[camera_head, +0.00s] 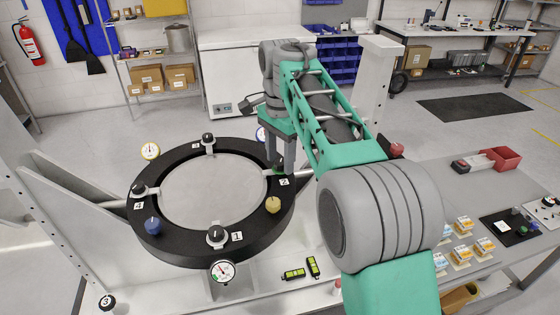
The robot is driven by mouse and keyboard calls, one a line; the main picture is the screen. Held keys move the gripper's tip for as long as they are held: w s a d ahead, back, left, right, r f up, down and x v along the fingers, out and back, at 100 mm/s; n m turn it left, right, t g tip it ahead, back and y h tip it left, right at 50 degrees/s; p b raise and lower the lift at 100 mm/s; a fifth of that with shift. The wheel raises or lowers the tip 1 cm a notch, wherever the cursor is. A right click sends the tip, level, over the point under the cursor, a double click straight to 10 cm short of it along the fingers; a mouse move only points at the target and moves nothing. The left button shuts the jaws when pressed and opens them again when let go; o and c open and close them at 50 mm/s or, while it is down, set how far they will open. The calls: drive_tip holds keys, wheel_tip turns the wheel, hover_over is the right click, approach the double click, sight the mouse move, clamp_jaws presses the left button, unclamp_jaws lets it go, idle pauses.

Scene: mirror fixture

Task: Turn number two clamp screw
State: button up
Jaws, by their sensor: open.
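The mirror fixture is a black ring (262,222) around a pale round disc (212,190). The number two label (284,182) sits on the ring's right side. My gripper (282,160) points down just above that label, with its fingers at the number two clamp screw's place. The screw is mostly hidden by the fingers; I cannot tell whether they touch it. The gripper is open. Other black clamp screws show at the front by label one (216,236), at the left by label four (139,189) and at the back (209,140).
A blue knob (152,226) and a yellow knob (272,205) stand on the ring. Dial gauges sit around it, one at the front (223,271).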

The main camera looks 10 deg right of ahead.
clamp_jaws()
idle(0.6)
